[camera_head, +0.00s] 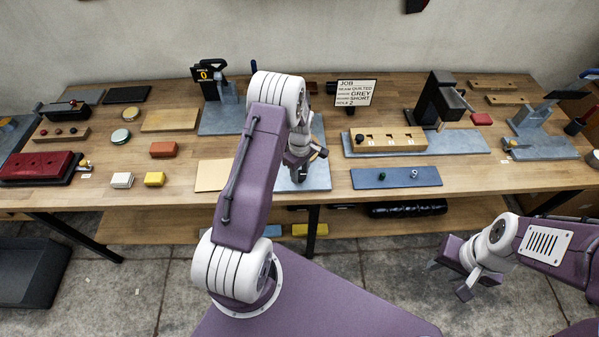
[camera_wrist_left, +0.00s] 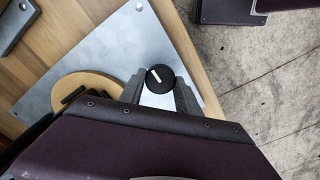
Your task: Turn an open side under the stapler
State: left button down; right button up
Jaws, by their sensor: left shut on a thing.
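My left gripper (camera_head: 303,168) is low over the blue-grey metal plate (camera_head: 318,180) at the middle of the bench front. In the left wrist view its fingers (camera_wrist_left: 160,98) are shut on a round black knob (camera_wrist_left: 160,77) with a white mark line. A round wooden disc (camera_wrist_left: 72,86) lies beside it on the metal plate (camera_wrist_left: 110,55), partly hidden by the gripper body. I cannot clearly make out the stapler; my left arm hides much of this station. My right gripper (camera_head: 455,278) is empty and open, over the floor in front of the bench.
A job sign (camera_head: 356,93) stands behind. A black press (camera_head: 440,100) stands at back right.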

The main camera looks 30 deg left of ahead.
aim_at(301, 175)
pick_arm(q)
jog(key=c, duration=1.1)
grip_release()
jog(key=shift+d, duration=0.1)
jog(key=shift+c, duration=0.2)
jog(key=shift+o, duration=1.3)
jog(key=shift+d+r, duration=0.1)
jog(key=shift+d, duration=0.05)
jog(key=shift+r, duration=0.25)
notch_tip(301, 175, up, 9)
jog(key=b, duration=0.1)
jog(key=shift+f+b, duration=0.2)
jog(key=shift+b, duration=0.15)
